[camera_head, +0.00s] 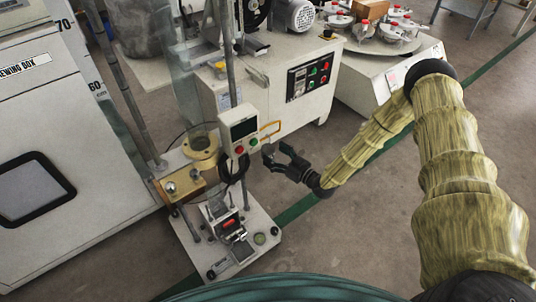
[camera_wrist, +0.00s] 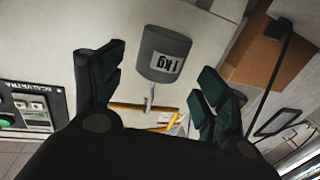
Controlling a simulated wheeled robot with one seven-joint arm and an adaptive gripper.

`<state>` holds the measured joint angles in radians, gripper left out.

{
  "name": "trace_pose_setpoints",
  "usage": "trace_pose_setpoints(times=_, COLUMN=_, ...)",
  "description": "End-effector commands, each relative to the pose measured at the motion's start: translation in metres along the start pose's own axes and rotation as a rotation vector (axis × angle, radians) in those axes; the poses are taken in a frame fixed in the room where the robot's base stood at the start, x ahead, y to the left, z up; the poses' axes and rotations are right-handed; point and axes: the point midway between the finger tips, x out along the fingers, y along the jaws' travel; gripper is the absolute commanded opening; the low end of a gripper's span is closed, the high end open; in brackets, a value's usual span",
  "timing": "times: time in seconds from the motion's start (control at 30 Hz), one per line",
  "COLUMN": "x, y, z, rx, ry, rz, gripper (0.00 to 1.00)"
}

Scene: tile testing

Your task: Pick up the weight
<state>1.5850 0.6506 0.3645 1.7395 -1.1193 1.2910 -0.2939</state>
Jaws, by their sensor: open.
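The weight (camera_wrist: 164,54) is a grey cylinder marked "1 kg", seen upside down in the wrist view. A thin pale hook (camera_wrist: 149,98) joins it near a yellow bar (camera_wrist: 130,106). My gripper (camera_wrist: 161,68) is open, with one dark finger on each side of the weight in this view. I see no clear contact, and the depth gap is hard to judge. In the head view my gripper (camera_head: 276,156) is beside the test stand, just below the orange-yellow bracket (camera_head: 270,130). A small grey shape (camera_head: 268,149) at its fingertips looks like the weight.
The test stand's white base (camera_head: 237,266) and control box (camera_head: 239,132) are left of my gripper. A white machine with a button panel (camera_head: 309,77) stands behind. A large cabinet (camera_head: 60,130) fills the left. The floor (camera_head: 350,230) below my arm is clear.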

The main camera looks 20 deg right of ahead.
Motion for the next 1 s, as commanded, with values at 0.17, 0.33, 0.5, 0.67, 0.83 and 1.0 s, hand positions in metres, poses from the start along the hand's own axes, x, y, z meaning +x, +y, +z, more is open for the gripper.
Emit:
trace_pose_setpoints(times=0.17, x=0.019, y=0.002, z=0.002, rx=0.0, ry=0.001, rz=0.0, gripper=0.74)
trace_pose_setpoints(times=0.33, x=0.035, y=0.002, z=0.001, rx=-0.001, ry=0.0, rz=-0.001, gripper=0.74)
trace_pose_setpoints(times=0.5, x=0.04, y=0.002, z=-0.001, rx=0.0, ry=0.0, rz=0.0, gripper=0.74)
trace_pose_setpoints(times=0.67, x=0.041, y=0.002, z=-0.002, rx=0.0, ry=0.0, rz=0.0, gripper=0.74)
trace_pose_setpoints(times=0.83, x=0.04, y=0.002, z=-0.001, rx=0.0, ry=0.0, rz=0.0, gripper=0.47)
trace_pose_setpoints(times=1.0, x=0.04, y=0.002, z=-0.001, rx=0.0, ry=0.0, rz=0.0, gripper=0.16)
